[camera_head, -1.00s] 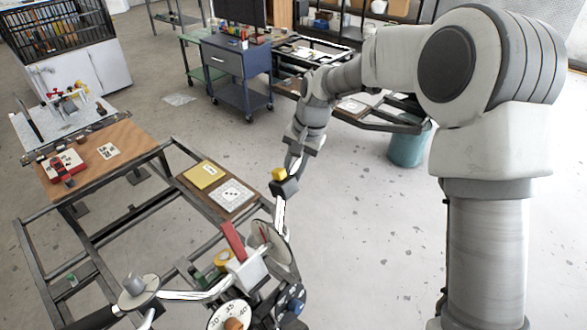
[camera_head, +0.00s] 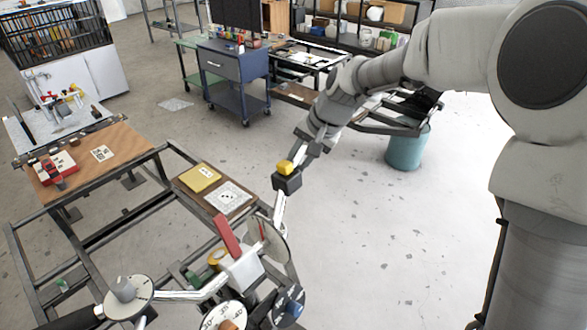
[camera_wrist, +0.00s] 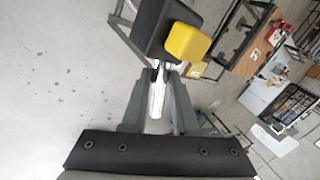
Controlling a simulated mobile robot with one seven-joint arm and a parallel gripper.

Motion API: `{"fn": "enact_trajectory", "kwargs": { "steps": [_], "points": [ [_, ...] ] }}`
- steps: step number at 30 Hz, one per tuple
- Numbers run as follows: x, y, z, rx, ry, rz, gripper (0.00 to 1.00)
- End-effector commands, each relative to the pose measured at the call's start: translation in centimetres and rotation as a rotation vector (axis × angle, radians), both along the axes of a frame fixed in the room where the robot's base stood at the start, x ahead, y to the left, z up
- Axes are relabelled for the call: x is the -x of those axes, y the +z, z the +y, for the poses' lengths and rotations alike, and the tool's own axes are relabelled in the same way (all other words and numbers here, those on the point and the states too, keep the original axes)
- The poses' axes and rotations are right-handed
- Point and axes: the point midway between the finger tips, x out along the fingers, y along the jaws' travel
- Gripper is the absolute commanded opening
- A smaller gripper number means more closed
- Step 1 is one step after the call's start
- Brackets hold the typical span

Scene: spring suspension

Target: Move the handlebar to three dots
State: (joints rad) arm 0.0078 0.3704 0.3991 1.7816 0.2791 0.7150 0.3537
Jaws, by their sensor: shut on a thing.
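The handlebar is a white metal bar (camera_head: 279,212) rising from the hub at the bottom of the head view, with a black block (camera_head: 287,181) and a yellow knob (camera_head: 285,167) at its upper end. Another white arm (camera_head: 190,296) runs left to a black grip (camera_head: 75,318). My gripper (camera_wrist: 160,78) is shut around the white bar (camera_wrist: 156,98), just short of the black block (camera_wrist: 165,25) and yellow knob (camera_wrist: 187,42) in the wrist view. A round disc (camera_head: 140,294) with small dark marks sits lower left; I cannot read three dots on it.
A red lever (camera_head: 228,236) and a numbered dial (camera_head: 222,316) stand close by the hub. A metal frame (camera_head: 95,235) holds a board with a yellow plate (camera_head: 200,179) and a patterned white card (camera_head: 228,197). The floor to the right (camera_head: 380,235) is clear.

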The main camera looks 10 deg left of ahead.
Motion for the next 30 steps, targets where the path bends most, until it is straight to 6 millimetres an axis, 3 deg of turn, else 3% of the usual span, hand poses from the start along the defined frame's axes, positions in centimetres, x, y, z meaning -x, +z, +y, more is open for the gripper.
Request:
{"fn": "enact_trajectory", "kwargs": {
  "steps": [10,11,15,25,30],
  "points": [
    [-0.1,0.1,-0.3,0.006,0.001,-0.008,0.00],
    [-0.1,0.1,-0.3,0.006,0.000,-0.008,0.31],
    [0.0,0.0,-0.3,0.006,0.001,-0.006,0.56],
    [0.1,0.2,-0.3,0.005,0.000,-0.005,0.57],
    [0.3,1.9,-1.0,0.005,0.000,-0.008,0.57]
  ]
}}
